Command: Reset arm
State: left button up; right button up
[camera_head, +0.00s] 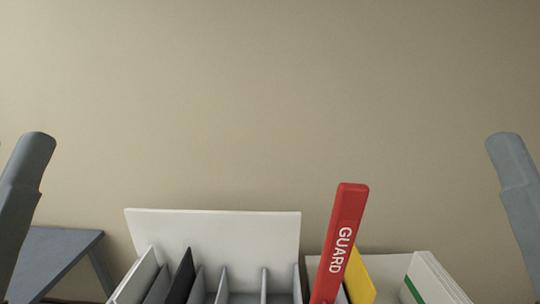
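My two arms show as grey links at the picture's sides: the left arm (24,195) at the left edge and the right arm (517,190) at the right edge. Both stand roughly upright and lean outward at the bottom. Neither gripper is in view, so I cannot see their fingers or whether they hold anything. Neither arm visibly touches the things at the bottom middle.
A white-backed rack (215,225) with grey dividers and a black panel (181,277) stands at the bottom. Right of it are a tilted red GUARD bar (346,215), a yellow piece (358,280) and a white box (432,280). A grey table (52,250) is at left.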

notch_tip(320, 180, up, 24)
jog(key=p, duration=2)
